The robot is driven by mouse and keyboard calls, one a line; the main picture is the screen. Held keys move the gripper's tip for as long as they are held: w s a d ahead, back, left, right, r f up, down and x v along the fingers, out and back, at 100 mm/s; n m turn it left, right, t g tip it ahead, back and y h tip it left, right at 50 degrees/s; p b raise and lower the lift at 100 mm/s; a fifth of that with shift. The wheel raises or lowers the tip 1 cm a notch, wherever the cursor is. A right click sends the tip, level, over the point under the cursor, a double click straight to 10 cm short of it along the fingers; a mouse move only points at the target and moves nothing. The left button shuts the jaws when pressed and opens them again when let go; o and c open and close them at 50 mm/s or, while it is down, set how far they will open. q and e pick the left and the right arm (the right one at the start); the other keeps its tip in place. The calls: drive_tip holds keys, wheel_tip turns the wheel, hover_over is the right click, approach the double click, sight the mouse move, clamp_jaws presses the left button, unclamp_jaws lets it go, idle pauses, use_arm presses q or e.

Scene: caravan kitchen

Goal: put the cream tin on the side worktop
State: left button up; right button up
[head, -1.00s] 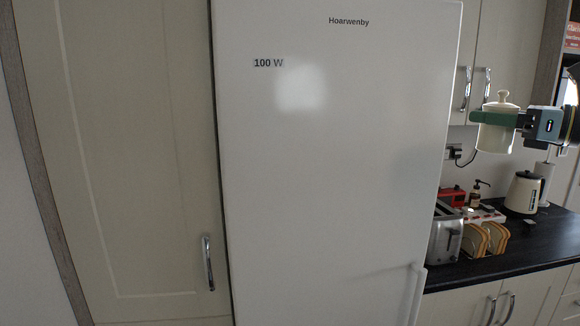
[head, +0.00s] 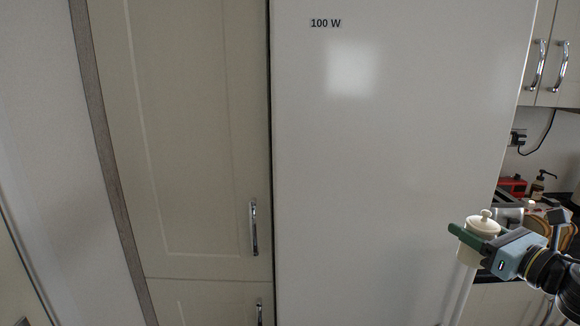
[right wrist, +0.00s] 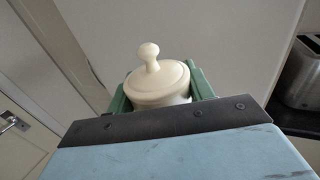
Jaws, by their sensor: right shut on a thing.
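The cream tin (head: 481,224) has a domed lid with a round knob and is upright at the lower right of the head view. My right gripper (head: 478,236) is shut on the tin, with green fingers on either side of it, and holds it in the air in front of the fridge's right edge. In the right wrist view the tin (right wrist: 158,82) stands between the two green fingers (right wrist: 160,92); its lower part is hidden. My left gripper is not in view. I cannot make out the side worktop for certain.
A tall white fridge (head: 390,150) fills the middle. A cream cupboard (head: 190,140) with a chrome handle stands left of it. Behind my right arm are a soap bottle (head: 538,186), a red box (head: 513,185) and bread slices (head: 553,220). A toaster (right wrist: 302,75) shows in the wrist view.

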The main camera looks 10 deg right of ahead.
drive_tip(key=s+a+f+m+h+b, duration=0.1)
drive_tip(key=s+a+f, duration=0.3)
drive_tip(key=a+f, duration=0.5)
drive_tip(key=s+a+f+m+h+b, duration=0.2)
drive_tip(key=s+a+f+h+b, duration=0.1)
drive_tip(key=a+f, duration=0.5)
drive_tip(key=a+h, duration=0.1)
drive_tip(key=a, duration=0.1)
drive_tip(key=shift+s+a+f+t+b, duration=0.35)
drive_tip(key=shift+s+f+t+b, duration=0.05)
drive_tip(key=shift+d, duration=0.1)
